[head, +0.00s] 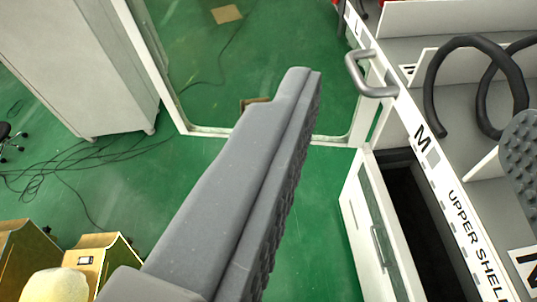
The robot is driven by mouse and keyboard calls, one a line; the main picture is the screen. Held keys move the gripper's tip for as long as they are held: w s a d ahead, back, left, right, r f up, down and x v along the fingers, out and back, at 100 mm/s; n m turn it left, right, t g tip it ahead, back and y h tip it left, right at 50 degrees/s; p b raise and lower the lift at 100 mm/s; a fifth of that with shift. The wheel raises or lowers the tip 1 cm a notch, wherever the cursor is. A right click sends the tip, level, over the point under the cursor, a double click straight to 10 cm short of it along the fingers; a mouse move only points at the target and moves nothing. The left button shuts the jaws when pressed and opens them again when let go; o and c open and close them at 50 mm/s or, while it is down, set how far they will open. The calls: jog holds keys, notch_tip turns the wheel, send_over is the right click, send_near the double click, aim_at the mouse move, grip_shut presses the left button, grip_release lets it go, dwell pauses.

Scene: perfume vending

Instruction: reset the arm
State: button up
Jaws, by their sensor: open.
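My gripper (415,98) is open and empty. One long grey finger with a ridged inner pad reaches up through the middle of the head view, over the green floor (200,205). The other finger shows only in part at the right edge, in front of the shelf unit. Nothing is seen between the two fingers. The rest of my arm is mostly out of view.
A white shelf unit (472,245) marked "UPPER SHEL" stands at right, with a handle (372,78), black hose (433,85) and an open drawer or door (375,225). A glass-panelled door frame (165,85), a white cabinet (75,60), cables (75,165) and wooden boxes (100,255) lie left.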

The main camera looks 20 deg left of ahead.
jog(key=shift+d, duration=0.1)
notch_tip(320, 180, down, 14)
jog(key=b, duration=1.4)
